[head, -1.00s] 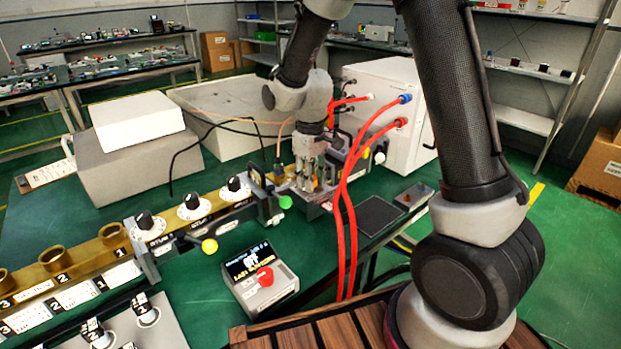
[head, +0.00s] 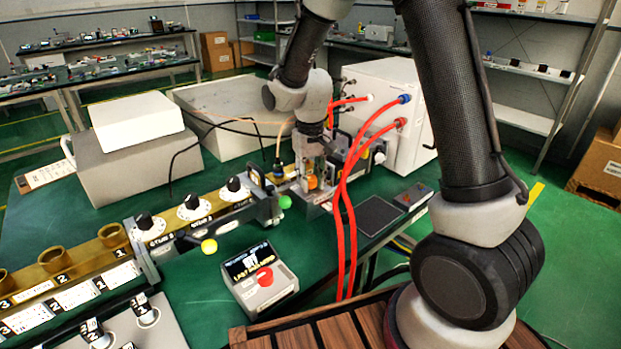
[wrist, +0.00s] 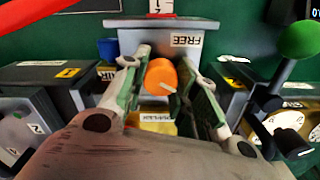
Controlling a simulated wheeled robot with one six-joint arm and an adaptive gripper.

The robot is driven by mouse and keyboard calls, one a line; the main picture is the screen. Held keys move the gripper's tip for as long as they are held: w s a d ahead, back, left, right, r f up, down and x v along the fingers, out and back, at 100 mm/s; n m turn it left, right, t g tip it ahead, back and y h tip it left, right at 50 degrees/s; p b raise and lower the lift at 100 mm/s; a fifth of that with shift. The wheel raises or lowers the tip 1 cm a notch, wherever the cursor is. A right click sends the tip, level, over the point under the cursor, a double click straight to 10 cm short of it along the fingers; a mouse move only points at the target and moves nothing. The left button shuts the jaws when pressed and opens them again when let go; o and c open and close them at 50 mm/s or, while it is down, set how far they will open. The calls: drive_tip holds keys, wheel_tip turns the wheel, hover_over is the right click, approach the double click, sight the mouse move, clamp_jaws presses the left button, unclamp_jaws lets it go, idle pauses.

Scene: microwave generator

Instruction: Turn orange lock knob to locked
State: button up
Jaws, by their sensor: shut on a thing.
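The orange lock knob (wrist: 160,75) sits between the two fingers of my gripper (wrist: 166,64) in the wrist view. The fingers are shut on its sides. A short white pointer line on the knob points to the lower right of the picture. The knob is on a grey block (wrist: 135,40) that bears a "FREE" label (wrist: 187,40). A yellow label under the knob is partly covered. In the head view, the orange knob (head: 312,183) shows small below my gripper (head: 311,172), partly hidden by it.
A green ball handle (wrist: 298,40) stands at the right in the wrist view, with a dial below it. Red hoses (head: 350,190) run close to the right of my gripper in the head view. A box with a red button (head: 265,277) stands in front.

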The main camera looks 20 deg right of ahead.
sight(311, 177)
drive_tip(key=o, duration=1)
wheel_tip(311, 177, up, 12)
idle(0.3)
drive_tip(key=s+d+r+t, duration=0.1)
drive_tip(key=s+d+r, duration=0.2)
drive_tip(key=s+d, duration=0.2)
drive_tip(key=s+d+r+m+t, duration=0.1)
drive_tip(key=s+d, duration=0.4)
drive_tip(key=s, duration=0.6)
drive_tip(key=s+d+r+t, duration=0.2)
drive_tip(key=s+d+r, duration=0.3)
drive_tip(key=s, duration=0.3)
drive_tip(key=shift+s, duration=0.2)
